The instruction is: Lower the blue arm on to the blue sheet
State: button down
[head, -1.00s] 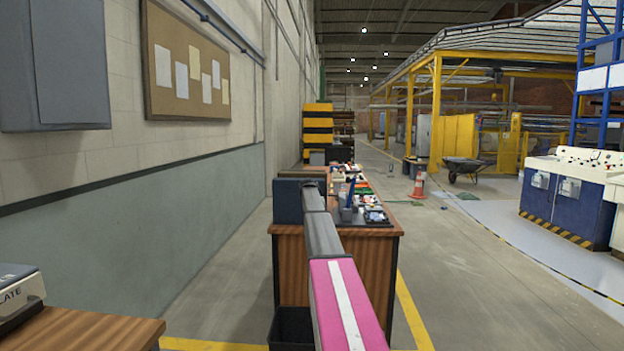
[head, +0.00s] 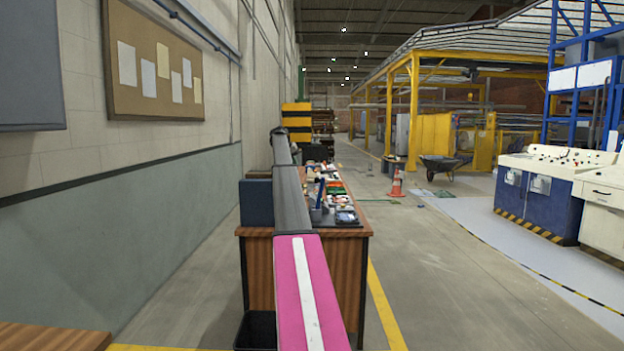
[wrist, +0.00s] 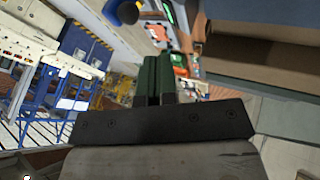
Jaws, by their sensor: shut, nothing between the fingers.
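I cannot pick out the blue arm or the blue sheet for certain in either view. My gripper (wrist: 153,62) shows in the wrist view as two dark green fingers, close together with nothing between them. A rounded blue part (wrist: 128,11) shows at the top edge of the wrist view, beyond the fingers and apart from them; I cannot tell what it belongs to. In the head view my pink and grey arm reaches forward over the desk, and its far end is too small to show the fingers.
A wooden desk (head: 350,260) stands ahead, with a dark blue box (head: 256,203), a pen holder (head: 319,212) and several small items on top. A bin (head: 256,332) sits at its front. A wall runs along the left. Floor to the right is open, with a traffic cone (head: 396,186) farther off.

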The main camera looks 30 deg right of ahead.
dwell(0.3)
jog(key=s+d+f, duration=0.1)
jog(key=d+f, duration=0.8)
jog(key=shift+s, duration=0.2)
jog(key=shift+s, duration=0.1)
dwell(0.3)
